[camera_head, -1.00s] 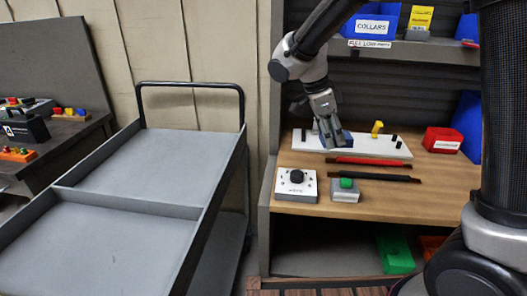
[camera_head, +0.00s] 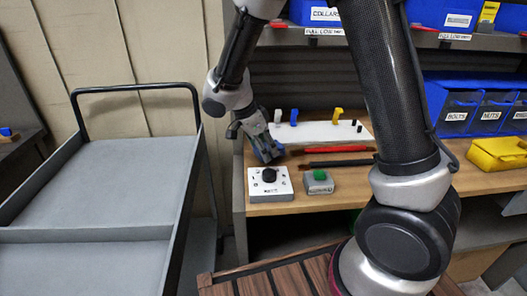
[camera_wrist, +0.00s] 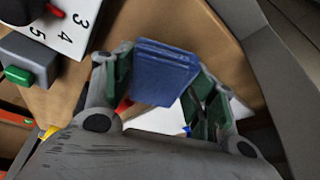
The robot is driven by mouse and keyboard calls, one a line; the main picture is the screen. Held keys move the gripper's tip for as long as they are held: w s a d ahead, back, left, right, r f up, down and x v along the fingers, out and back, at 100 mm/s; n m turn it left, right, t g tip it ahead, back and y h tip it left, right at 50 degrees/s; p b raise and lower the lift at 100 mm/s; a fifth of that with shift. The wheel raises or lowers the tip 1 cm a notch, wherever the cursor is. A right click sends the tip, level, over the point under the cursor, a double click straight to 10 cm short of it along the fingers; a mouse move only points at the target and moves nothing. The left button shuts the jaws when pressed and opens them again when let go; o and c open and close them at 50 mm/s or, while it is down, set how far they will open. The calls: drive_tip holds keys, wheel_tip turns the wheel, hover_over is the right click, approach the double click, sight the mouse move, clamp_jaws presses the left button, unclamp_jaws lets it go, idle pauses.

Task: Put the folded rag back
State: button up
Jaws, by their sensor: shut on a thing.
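The folded rag (camera_wrist: 163,72) is a blue, flat, layered block. In the wrist view it sits between the two fingers of my gripper (camera_wrist: 165,88), which is shut on it. In the head view my gripper (camera_head: 266,148) is at the left end of the wooden bench, just behind the white dial box, with the blue rag (camera_head: 267,153) partly hidden by the fingers. I cannot tell whether the rag touches the bench top.
The white dial box (camera_head: 268,184) and the grey box with a green button (camera_head: 318,181) stand near the bench front. Red and black rods (camera_head: 340,149) lie behind, before a white board (camera_head: 320,131) with pegs. A grey cart (camera_head: 95,180) stands left.

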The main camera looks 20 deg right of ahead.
drive_tip(key=shift+f, duration=0.75)
drive_tip(key=shift+f, duration=0.1)
drive_tip(key=shift+s+f, duration=0.1)
drive_tip(key=shift+f, duration=0.05)
drive_tip(key=o, duration=1.1)
drive_tip(key=shift+f, duration=0.1)
drive_tip(key=shift+c, duration=0.2)
